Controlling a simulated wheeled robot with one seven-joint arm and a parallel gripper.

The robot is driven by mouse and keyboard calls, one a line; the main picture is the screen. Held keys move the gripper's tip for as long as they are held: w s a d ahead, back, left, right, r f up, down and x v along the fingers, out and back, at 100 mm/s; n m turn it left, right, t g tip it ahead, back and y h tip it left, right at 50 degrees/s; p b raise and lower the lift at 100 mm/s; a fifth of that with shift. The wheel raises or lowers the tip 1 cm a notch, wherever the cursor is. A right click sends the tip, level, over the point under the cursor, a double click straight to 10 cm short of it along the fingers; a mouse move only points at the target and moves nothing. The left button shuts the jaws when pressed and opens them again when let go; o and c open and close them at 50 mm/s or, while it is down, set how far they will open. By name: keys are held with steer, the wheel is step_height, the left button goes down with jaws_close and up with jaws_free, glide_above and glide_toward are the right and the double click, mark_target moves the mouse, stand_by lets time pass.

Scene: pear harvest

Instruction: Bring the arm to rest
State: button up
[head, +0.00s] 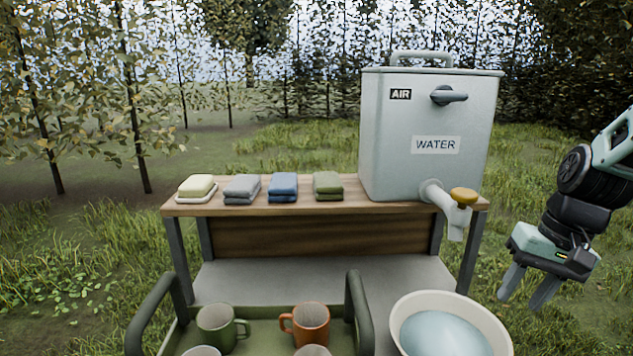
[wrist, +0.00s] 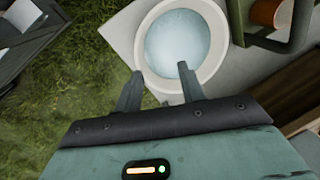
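My gripper (head: 527,287) hangs at the right of the head view, fingers pointing down, to the right of the white basin and apart from it. Its two fingers are spread with nothing between them. In the wrist view the open gripper (wrist: 158,85) shows from above, with the basin beyond the fingertips. My arm comes in from the right edge of the head view.
A water tank (head: 425,120) with a yellow-handled tap (head: 464,196) stands on a wooden bench (head: 270,206) beside soap and folded cloths. The basin (head: 398,312) holds water. A green tray (head: 360,312) carries several mugs. Grass lies open at right.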

steer(key=s+a+n+h, duration=0.1)
steer(key=s+a+n, duration=0.9)
steer(key=s+a, duration=0.9)
steer(key=shift+a+n+g+h, duration=0.3)
steer(key=shift+a+g+h, duration=0.1)
